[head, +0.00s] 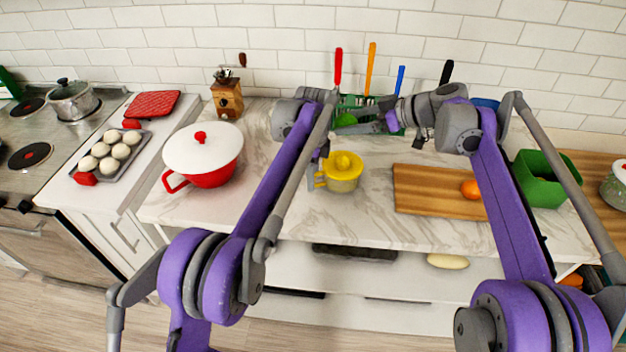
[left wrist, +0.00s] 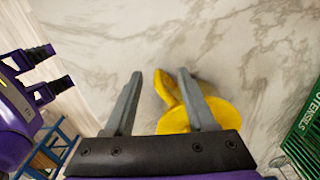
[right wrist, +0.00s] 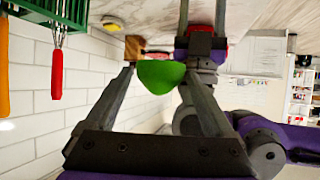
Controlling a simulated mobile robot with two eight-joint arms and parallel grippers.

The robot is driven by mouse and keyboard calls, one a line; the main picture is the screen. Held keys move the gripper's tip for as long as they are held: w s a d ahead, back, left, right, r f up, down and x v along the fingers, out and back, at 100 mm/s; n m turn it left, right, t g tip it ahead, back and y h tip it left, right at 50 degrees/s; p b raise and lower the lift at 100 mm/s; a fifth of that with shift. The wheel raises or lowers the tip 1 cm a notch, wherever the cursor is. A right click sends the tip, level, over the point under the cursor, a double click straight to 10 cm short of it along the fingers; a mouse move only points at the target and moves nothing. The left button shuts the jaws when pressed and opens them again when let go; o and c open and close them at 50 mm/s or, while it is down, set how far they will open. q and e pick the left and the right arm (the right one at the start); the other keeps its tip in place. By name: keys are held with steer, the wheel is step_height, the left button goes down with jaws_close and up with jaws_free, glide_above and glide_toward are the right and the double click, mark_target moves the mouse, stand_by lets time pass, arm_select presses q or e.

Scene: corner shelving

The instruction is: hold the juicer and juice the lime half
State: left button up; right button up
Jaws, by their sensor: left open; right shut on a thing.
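The yellow juicer (head: 343,180) stands on the marble counter, its handle toward the left. My left gripper (head: 318,168) is open at the handle side. In the left wrist view its two fingers (left wrist: 160,76) lie on either side of the yellow handle (left wrist: 166,88), with the juicer's round body (left wrist: 222,115) partly hidden behind the right finger. The green lime half (head: 345,120) is in my right gripper, raised above and behind the juicer. The right wrist view shows the lime half (right wrist: 160,76) between the shut-in fingers, round side toward the camera.
A red pot with white lid (head: 203,150) stands left of the juicer. A wooden board (head: 430,190) with an orange (head: 470,188) lies to the right, and a green bin (head: 543,180) beyond it. A green utensil holder (head: 352,104) stands behind, close to both grippers.

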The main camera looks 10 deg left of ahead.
arm_select(q)
steer(key=shift+f, duration=1.05)
jaws_close()
stand_by(1.0)
steer(key=shift+c, duration=1.3)
jaws_free()
jaws_close()
